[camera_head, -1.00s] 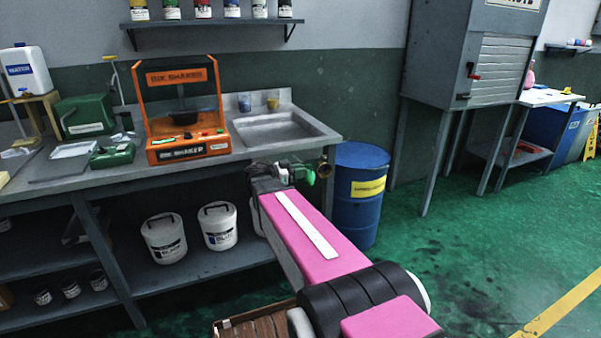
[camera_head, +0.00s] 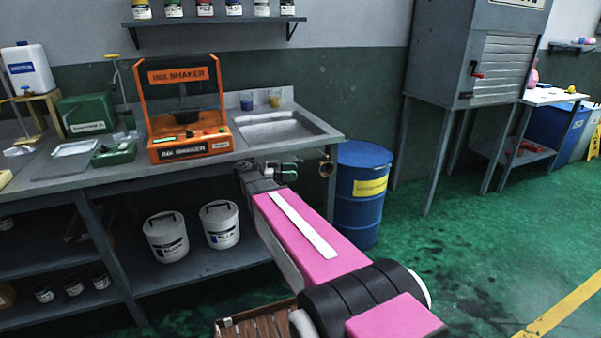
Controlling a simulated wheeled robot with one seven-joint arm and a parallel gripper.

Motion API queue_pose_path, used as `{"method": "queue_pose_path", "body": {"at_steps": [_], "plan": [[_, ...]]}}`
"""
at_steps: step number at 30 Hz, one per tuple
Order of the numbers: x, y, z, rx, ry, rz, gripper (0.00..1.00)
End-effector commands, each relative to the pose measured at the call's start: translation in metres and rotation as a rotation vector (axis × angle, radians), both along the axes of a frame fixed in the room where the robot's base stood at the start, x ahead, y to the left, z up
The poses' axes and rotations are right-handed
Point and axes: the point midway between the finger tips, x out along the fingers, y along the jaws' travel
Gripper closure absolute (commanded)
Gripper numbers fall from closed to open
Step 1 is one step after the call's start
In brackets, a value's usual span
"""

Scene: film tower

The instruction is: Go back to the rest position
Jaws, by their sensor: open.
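My gripper (camera_head: 284,172) is at the far end of my pink arm, just in front of the bench edge below the sink. It is small in view and partly hidden by my wrist. No object shows clearly between its fingers. My arm reaches forward from the lower right of the view.
The grey bench (camera_head: 210,165) holds an orange ink shaker (camera_head: 190,150), a sink (camera_head: 280,128) and two small cups (camera_head: 274,97). White buckets (camera_head: 166,238) stand on the lower shelf. A blue barrel (camera_head: 358,215) stands right of my gripper. The green floor (camera_head: 480,230) is open at right.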

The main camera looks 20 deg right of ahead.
Motion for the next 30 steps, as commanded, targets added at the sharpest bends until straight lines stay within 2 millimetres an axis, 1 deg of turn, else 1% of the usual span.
{"method": "queue_pose_path", "body": {"at_steps": [1,3,4,5,7,8,9,10,15,17,20,23,30], "plan": [[0.070,0.006,-0.010,0.054,-0.017,0.330,0.50],[0.061,0.018,-0.008,0.053,-0.017,0.322,0.50],[0.057,0.023,-0.008,0.053,-0.016,0.319,0.76],[0.054,0.028,-0.007,0.053,-0.015,0.316,0.83],[0.046,0.037,-0.006,0.055,-0.015,0.309,0.79],[0.042,0.041,-0.005,0.055,-0.014,0.305,0.73],[0.038,0.045,-0.005,0.055,-0.014,0.302,0.58],[0.035,0.048,-0.004,0.056,-0.013,0.299,0.50],[0.023,0.058,-0.002,0.056,-0.012,0.288,0.50],[0.020,0.059,-0.003,0.063,-0.004,0.285,0.50],[0.013,0.056,-0.011,0.111,0.042,0.284,0.50],[0.005,0.049,-0.028,0.209,0.137,0.293,0.50],[-0.021,0.039,-0.083,0.537,0.437,0.372,0.50]]}}
